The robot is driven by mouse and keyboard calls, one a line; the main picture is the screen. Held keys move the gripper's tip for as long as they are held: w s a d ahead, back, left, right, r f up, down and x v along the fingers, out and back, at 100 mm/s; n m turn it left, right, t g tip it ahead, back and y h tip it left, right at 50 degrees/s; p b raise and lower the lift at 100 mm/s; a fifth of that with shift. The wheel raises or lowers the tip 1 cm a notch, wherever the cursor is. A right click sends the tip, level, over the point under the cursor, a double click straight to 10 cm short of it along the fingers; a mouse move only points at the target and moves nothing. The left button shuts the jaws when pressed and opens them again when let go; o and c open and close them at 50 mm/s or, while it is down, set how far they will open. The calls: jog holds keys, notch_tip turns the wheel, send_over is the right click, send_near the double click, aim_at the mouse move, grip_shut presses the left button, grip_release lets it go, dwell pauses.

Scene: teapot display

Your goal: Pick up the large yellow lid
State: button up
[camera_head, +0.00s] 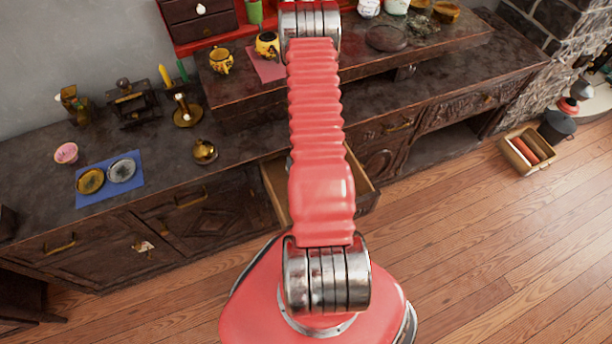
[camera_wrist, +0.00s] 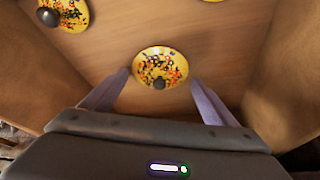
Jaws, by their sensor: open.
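In the wrist view, a yellow lid (camera_wrist: 162,62) with red, orange and black specks and a dark knob lies on the wooden floor of the drawer (camera_wrist: 110,40). My gripper (camera_wrist: 160,80) is open and empty, its fingers on either side of this lid; I cannot tell whether they touch it or hang above it. A second yellow patterned lid (camera_wrist: 73,18) with a dark knob is at the upper left, cut by the frame. I cannot tell for sure which lid is the large one. In the head view my arm hides the gripper and lids.
The open drawer (camera_head: 270,190) juts from the dark cabinet, its walls close around my gripper.

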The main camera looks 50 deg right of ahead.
jog(key=shift+c, duration=0.3)
jog(key=c, duration=0.9)
jog(key=shift+r, duration=0.1)
jog(key=shift+r, duration=0.45)
jog(key=s+a, duration=0.1)
jog(key=a, duration=0.1)
jog(key=s+a, duration=0.3)
jog(key=a, duration=0.1)
jog(key=shift+s+a, duration=0.25)
jog(key=shift+s, duration=0.15)
jog(key=shift+d+r, duration=0.1)
jog(key=shift+r, duration=0.75)
notch_tip(320, 180, up, 12)
